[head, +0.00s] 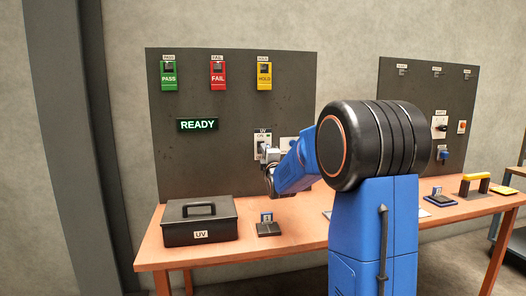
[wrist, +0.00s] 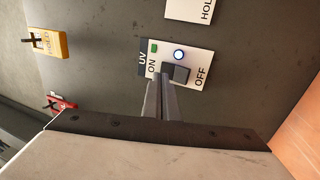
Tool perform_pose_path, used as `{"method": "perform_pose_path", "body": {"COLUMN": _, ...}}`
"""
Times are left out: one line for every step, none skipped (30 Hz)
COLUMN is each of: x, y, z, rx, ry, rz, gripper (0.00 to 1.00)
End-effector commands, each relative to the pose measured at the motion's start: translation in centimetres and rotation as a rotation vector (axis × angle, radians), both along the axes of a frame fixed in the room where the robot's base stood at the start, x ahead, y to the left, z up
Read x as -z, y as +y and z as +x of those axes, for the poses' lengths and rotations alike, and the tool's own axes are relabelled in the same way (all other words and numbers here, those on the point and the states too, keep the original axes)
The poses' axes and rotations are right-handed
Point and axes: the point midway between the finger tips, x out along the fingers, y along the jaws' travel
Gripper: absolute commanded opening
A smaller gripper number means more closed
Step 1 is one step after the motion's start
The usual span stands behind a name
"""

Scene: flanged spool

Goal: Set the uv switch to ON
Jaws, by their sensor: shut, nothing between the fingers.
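The uv switch is a white plate (wrist: 206,62) on the dark panel, marked UV, ON and OFF; it also shows in the head view (head: 258,136), partly behind my gripper. Its dark lever (wrist: 181,73) sits between the ON and OFF words. Which way it is set I cannot tell. A small green square and a glowing blue-white lamp (wrist: 179,54) are on the plate. My gripper (wrist: 166,82) is shut and empty, its fingertips at the lever's ON-side edge. Whether they touch it is unclear.
A READY sign (head: 198,125) and PASS, FAIL and HOLD tags (head: 218,76) are on the panel. A black UV box (head: 199,222) and a small stand (head: 268,227) are on the orange table (head: 160,254). Another white plate (wrist: 190,8) is close to the switch.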

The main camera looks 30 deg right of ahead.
Motion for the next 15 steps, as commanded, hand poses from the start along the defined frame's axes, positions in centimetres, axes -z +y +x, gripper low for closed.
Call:
{"method": "perform_pose_path", "body": {"x": 0.0, "y": -0.2, "z": -0.1, "rx": 0.001, "ry": 0.0, "rz": 0.0, "gripper": 0.0}}
{"method": "perform_pose_path", "body": {"x": 0.0, "y": -0.1, "z": -0.4, "rx": 0.001, "ry": 0.0, "rz": 0.0, "gripper": 0.0}}
{"method": "perform_pose_path", "body": {"x": 0.0, "y": 0.1, "z": -0.8, "rx": 0.0, "ry": 0.001, "rz": 0.0, "gripper": 0.0}}
{"method": "perform_pose_path", "body": {"x": 0.0, "y": 0.2, "z": -1.1, "rx": 0.0, "ry": 0.001, "rz": 0.0, "gripper": 0.0}}
{"method": "perform_pose_path", "body": {"x": -0.1, "y": 0.2, "z": -1.4, "rx": 0.0, "ry": 0.0, "rz": 0.0, "gripper": 0.0}}
{"method": "perform_pose_path", "body": {"x": -0.1, "y": 0.4, "z": -1.8, "rx": 0.0, "ry": -0.001, "rz": 0.0, "gripper": 0.0}}
{"method": "perform_pose_path", "body": {"x": -0.1, "y": 0.5, "z": -2.1, "rx": 0.0, "ry": 0.0, "rz": 0.0, "gripper": 0.0}}
{"method": "perform_pose_path", "body": {"x": -0.1, "y": 0.5, "z": -2.4, "rx": 0.0, "ry": 0.0, "rz": 0.0, "gripper": 0.0}}
{"method": "perform_pose_path", "body": {"x": -0.1, "y": 0.7, "z": -2.9, "rx": 0.0, "ry": 0.0, "rz": 0.0, "gripper": 0.0}}
{"method": "perform_pose_path", "body": {"x": -0.2, "y": 0.8, "z": -3.2, "rx": 0.0, "ry": 0.0, "rz": 0.0, "gripper": 0.0}}
{"method": "perform_pose_path", "body": {"x": -0.2, "y": 0.9, "z": -3.6, "rx": 0.0, "ry": -0.001, "rz": 0.0, "gripper": 0.0}}
{"method": "perform_pose_path", "body": {"x": -0.2, "y": 1.0, "z": -4.1, "rx": 0.0, "ry": 0.0, "rz": 0.0, "gripper": 0.0}}
{"method": "perform_pose_path", "body": {"x": -0.2, "y": 1.1, "z": -4.6, "rx": 0.0, "ry": 0.0, "rz": 0.0, "gripper": 0.0}}
{"method": "perform_pose_path", "body": {"x": -0.2, "y": 1.3, "z": -5.0, "rx": 0.0, "ry": 0.0, "rz": 0.0, "gripper": 0.0}}
{"method": "perform_pose_path", "body": {"x": -0.3, "y": 1.5, "z": -5.6, "rx": 0.0, "ry": -0.001, "rz": 0.0, "gripper": 0.0}}
